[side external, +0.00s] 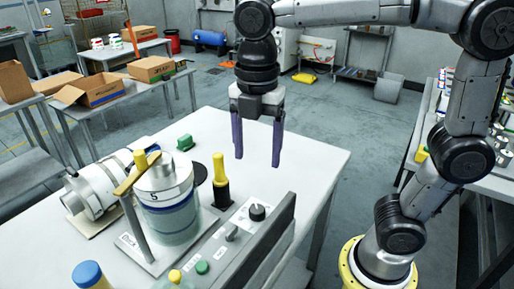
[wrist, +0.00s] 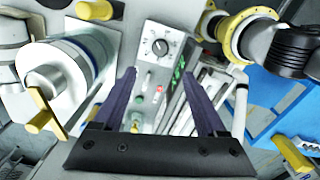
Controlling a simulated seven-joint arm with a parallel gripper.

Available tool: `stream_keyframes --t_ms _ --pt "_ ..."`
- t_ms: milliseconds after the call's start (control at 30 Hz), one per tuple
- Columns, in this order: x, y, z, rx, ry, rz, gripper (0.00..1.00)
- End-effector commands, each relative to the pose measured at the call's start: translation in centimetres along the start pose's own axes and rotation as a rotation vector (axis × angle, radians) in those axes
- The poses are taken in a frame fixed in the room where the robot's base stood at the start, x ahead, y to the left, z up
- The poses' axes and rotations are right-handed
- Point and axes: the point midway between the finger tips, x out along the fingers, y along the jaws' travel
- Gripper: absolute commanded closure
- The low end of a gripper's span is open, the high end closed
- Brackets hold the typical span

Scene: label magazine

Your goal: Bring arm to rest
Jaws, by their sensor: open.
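My gripper (side external: 258,144) hangs above the white table (side external: 318,160), pointing down, with its two purple fingers apart and nothing between them. It is to the right of the label magazine's clear-walled cylinder (side external: 168,205) and clear of it. In the wrist view my open gripper (wrist: 172,88) shows both fingers spread over the control panel (wrist: 160,50) with its dial. The cylinder is at the left of the wrist view (wrist: 65,75), with a yellow-handled bar beside it.
A blue-capped bottle (side external: 89,275) is at the front left. The table's right rear corner is bare. Side tables hold cardboard boxes (side external: 92,90).

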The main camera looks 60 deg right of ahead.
Motion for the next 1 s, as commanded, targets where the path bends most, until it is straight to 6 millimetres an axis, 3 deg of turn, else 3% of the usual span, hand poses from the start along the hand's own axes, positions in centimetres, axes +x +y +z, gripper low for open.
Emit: stream_keyframes --t_ms 167,267,400,600,700,867,1000 --pt "0.0 0.0 0.2 0.007 0.000 0.002 0.26" --pt "-1.1 -0.5 1.1 0.039 0.004 0.041 0.26" --pt "-1.9 -3.8 3.2 0.144 0.007 0.108 0.26" --pt "-0.2 -9.1 5.6 0.633 0.052 0.270 0.26" --pt "1.3 -10.8 6.1 0.900 0.098 0.337 0.26" --pt "3.9 -12.4 6.5 1.296 0.198 0.415 0.26" --pt "5.5 -12.6 6.5 1.546 0.277 0.429 0.26"
